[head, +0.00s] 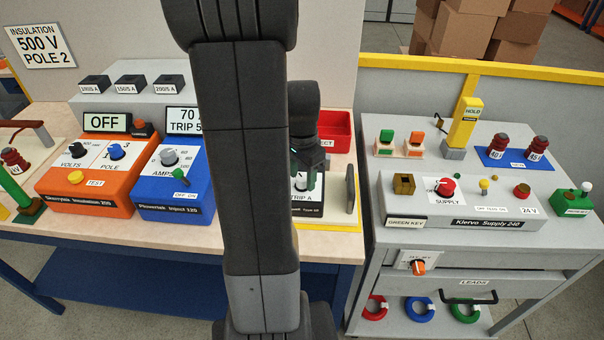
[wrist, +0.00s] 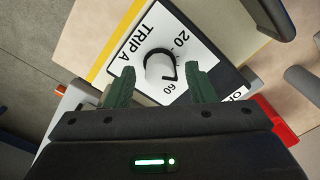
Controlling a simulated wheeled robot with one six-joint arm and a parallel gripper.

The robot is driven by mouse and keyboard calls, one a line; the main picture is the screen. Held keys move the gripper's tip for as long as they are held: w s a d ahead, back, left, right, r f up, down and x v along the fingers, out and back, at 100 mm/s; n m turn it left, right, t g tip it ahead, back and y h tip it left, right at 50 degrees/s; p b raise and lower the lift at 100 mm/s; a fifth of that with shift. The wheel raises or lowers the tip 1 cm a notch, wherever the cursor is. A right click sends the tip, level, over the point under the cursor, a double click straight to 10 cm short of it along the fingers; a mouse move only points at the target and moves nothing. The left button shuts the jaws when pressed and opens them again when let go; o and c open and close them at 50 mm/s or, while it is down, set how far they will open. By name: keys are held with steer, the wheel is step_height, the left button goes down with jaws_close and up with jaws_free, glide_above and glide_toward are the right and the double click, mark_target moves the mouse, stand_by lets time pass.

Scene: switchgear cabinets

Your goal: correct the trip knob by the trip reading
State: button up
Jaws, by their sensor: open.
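The trip knob (wrist: 160,68) is white and round, on a white plate (wrist: 137,45) marked TRIP A with 20 and 60 on its scale. A dark mark on the knob lies on the side towards the 60; its exact setting is hard to read. My gripper (wrist: 160,70) is open, with one green finger on each side of the knob; I cannot tell whether either touches it. In the head view my gripper (head: 308,170) is over the TRIP A plate (head: 302,197), largely behind my arm. The blue tester's display (head: 184,120) reads 70 and TRIP 5, cut off by my arm.
The blue Injector box (head: 172,207) and orange Insulation box (head: 75,205) stand left of my arm. A red bin (head: 335,127) is behind the trip unit, and a dark upright part (head: 350,188) stands to its right. The grey supply cart (head: 375,285) is further right.

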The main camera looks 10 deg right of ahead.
steer(key=shift+f, duration=0.2)
steer(key=c, duration=1)
steer(key=shift+n, duration=0.3)
steer(key=n, duration=0.3)
steer(key=shift+b, duration=0.4)
steer(key=shift+n+b, duration=0.3)
steer(key=shift+n, duration=2.1)
